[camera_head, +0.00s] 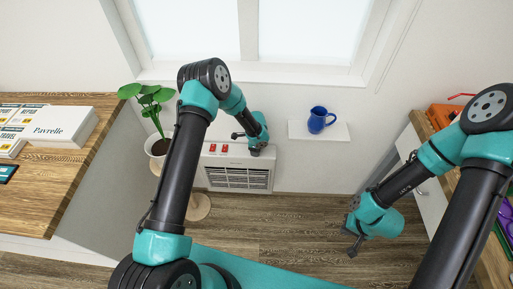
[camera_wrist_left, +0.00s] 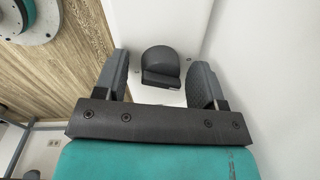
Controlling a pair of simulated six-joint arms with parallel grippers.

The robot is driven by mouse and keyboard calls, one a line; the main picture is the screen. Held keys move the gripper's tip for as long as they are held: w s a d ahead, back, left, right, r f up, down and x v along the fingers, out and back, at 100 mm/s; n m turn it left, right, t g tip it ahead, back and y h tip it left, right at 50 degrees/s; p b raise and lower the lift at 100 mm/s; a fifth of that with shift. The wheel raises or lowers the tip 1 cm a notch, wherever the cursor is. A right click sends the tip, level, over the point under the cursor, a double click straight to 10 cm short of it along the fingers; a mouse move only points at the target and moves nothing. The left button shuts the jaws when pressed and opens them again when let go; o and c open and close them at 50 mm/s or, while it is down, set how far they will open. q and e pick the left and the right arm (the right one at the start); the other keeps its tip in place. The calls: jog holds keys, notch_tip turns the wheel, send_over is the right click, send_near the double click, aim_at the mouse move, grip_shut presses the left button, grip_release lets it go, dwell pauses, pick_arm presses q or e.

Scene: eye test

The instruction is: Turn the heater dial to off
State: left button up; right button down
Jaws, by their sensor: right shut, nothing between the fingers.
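The white heater (camera_head: 240,165) stands on the floor below the window, with a dark grille on its front. A dark rounded dial (camera_wrist_left: 161,62) on a white surface shows in the left wrist view. My left gripper (camera_head: 246,144) is over the right part of the heater's top. In the left wrist view its fingers are spread on both sides of the dial, with gaps visible. In the head view the dial is hidden at my left gripper. The dial's setting marks cannot be read. My right gripper (camera_head: 353,248) is shut and empty above the floor, right of the heater.
Two red switches (camera_head: 219,148) sit on the heater's top, left of my left gripper. A potted plant (camera_head: 158,147) stands at its left. A blue mug (camera_head: 320,120) is on a white wall shelf (camera_head: 300,131). Wooden counters flank both sides. The floor (camera_head: 300,220) in front is clear.

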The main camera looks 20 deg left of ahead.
pick_arm(q)
jog(key=c, duration=0.8)
jog(key=shift+s+n, duration=0.1)
jog(key=shift+n, duration=2.2)
jog(key=shift+c, duration=0.2)
jog(key=o, duration=0.9)
notch_tip(320, 180, up, 17)
jog(key=shift+s+d+r, duration=0.2)
jog(key=shift+s+d, duration=0.05)
jog(key=shift+s, duration=0.2)
